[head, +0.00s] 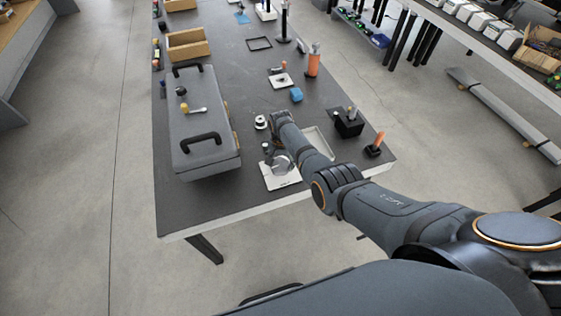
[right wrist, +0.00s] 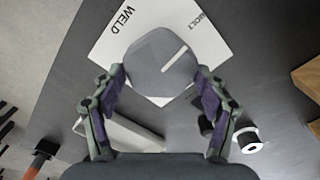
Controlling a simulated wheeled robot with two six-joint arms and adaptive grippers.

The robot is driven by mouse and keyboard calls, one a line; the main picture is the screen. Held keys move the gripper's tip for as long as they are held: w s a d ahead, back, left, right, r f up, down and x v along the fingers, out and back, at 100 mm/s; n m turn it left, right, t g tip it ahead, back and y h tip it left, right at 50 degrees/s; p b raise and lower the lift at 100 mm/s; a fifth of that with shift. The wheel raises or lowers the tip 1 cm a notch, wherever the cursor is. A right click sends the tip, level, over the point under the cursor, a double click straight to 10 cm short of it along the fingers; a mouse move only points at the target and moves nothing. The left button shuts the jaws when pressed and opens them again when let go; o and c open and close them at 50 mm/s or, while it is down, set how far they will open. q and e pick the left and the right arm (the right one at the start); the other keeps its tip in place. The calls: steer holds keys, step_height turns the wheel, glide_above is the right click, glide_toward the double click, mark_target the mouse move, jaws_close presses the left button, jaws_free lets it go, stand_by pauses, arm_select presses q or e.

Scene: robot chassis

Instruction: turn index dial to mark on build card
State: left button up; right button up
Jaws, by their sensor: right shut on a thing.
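The index dial (right wrist: 155,60) is a grey rounded disc with a white pointer line toward the upper right in the right wrist view. In the head view the dial (head: 285,165) sits over the card (head: 272,183) near the table's front edge. My right gripper (right wrist: 160,75) is shut on the dial, one finger on each side. It is partly hidden by my arm in the head view (head: 275,152). My left gripper is not in view.
A grey case (head: 205,148) with black handles stands left on the dark table (head: 220,205). A white spool (head: 260,122), white tray (head: 318,140), black block (head: 347,124) and orange-handled tool (head: 375,147) are close by. Bare tabletop lies left of the card.

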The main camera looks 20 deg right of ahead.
mark_target(281, 163)
steer(key=shift+m, duration=0.5)
steer(key=o, duration=1.1)
steer(key=shift+o, duration=0.2)
step_height(281, 163, up, 12)
